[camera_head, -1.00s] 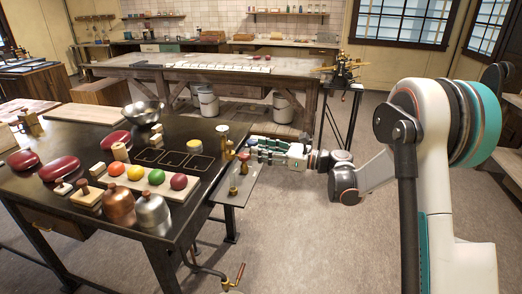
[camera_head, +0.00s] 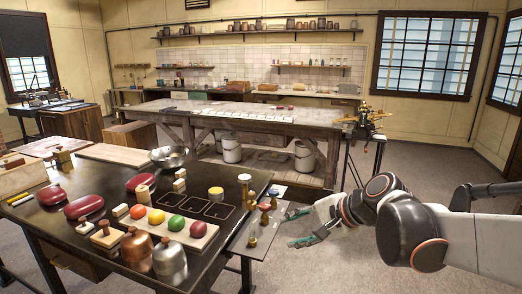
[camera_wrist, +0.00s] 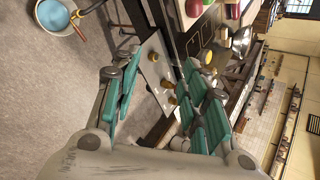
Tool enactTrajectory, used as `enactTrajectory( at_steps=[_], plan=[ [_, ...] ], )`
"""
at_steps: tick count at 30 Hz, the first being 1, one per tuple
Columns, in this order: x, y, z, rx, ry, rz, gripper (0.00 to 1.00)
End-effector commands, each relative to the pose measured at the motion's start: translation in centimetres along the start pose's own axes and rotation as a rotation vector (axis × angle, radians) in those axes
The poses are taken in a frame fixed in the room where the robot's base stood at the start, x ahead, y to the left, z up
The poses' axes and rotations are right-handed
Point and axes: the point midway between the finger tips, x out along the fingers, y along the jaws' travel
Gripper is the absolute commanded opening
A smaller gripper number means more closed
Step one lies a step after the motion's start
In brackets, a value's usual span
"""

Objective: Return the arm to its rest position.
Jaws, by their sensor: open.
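My arm (camera_head: 375,205) reaches in from the right in the head view, folded lower than before. My gripper (camera_head: 303,228) is at its left end, beside the small side plate (camera_head: 245,240) on the right end of the black table. Its teal fingers stand apart with nothing between them. In the wrist view the open gripper (camera_wrist: 160,90) shows the side plate (camera_wrist: 152,65) beyond the fingers, with several small brass and wooden pieces on it. I cannot tell the exact gap between fingers and plate.
The black table (camera_head: 120,198) holds a board (camera_head: 178,231) of coloured balls, red rollers, a metal bowl (camera_head: 169,157) and metal jars. A bench (camera_head: 240,118) stands behind. A stand with a brass device (camera_head: 366,122) is behind my arm. Floor (camera_head: 325,268) at front right is clear.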

Motion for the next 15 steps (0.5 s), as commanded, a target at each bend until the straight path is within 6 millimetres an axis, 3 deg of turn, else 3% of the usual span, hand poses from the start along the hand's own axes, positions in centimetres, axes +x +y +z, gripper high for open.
enactTrajectory(
  at_steps=[6,15],
  plan=[
    [-4.2,5.2,1.9,-0.328,0.136,0.126,0.4],
    [-9.6,12.8,2.9,-0.794,0.281,0.339,0.4]
  ],
)
